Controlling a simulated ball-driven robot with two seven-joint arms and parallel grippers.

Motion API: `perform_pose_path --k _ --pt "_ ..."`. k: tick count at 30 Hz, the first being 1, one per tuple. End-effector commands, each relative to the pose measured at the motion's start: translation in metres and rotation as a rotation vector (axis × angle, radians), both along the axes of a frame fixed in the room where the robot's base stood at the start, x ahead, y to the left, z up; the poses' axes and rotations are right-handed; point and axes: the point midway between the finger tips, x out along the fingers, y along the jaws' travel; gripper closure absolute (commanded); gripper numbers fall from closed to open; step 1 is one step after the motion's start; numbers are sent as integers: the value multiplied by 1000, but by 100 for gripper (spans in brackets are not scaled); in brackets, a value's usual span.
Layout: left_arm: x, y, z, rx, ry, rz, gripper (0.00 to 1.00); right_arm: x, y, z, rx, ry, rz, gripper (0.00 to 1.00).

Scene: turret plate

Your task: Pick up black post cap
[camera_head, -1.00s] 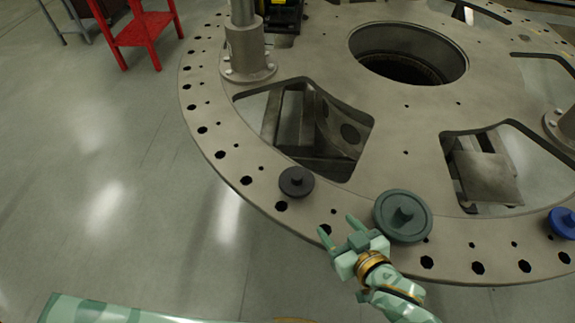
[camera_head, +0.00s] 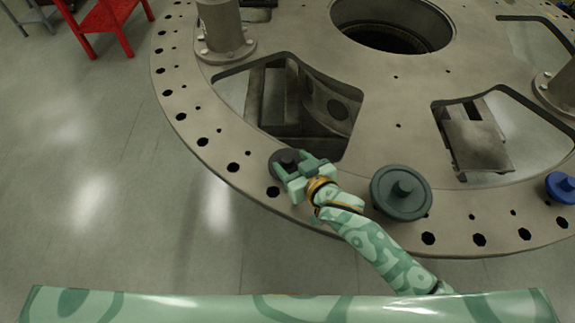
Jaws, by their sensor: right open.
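The black post cap (camera_head: 285,157) is a small dark disc with a raised knob. It lies on the rim of the grey turret plate (camera_head: 390,110), left of the larger grey-green cap. My right gripper (camera_head: 291,163) is over it, with its open fingers around or just above the knob. The gripper hides the near side of the cap. I cannot tell whether the fingers touch it. My left gripper is not in view.
A larger grey-green knobbed disc (camera_head: 402,193) lies to the right of my right arm. A blue cap (camera_head: 562,187) is at the far right. The plate has several holes and wide cutouts. Posts stand on it, one at the upper left (camera_head: 223,30). A red stand (camera_head: 106,22) is beyond.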

Motion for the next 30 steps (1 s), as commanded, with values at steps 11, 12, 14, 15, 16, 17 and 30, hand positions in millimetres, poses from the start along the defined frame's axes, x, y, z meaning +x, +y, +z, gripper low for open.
perform_pose_path --k 11,12,14,15,16,17,30 --pt "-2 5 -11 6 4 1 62 24 15 -13 1 2 1 43" --pt "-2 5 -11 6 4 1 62 24 15 -13 1 2 1 43" --pt "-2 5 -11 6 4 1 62 24 15 -13 1 2 1 48" --pt "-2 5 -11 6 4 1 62 24 15 -13 1 2 1 59" --pt "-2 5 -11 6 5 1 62 24 15 -13 1 2 1 68" --pt "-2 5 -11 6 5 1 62 24 15 -13 1 2 1 76" --pt "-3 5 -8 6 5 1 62 24 15 -7 1 -2 1 96"
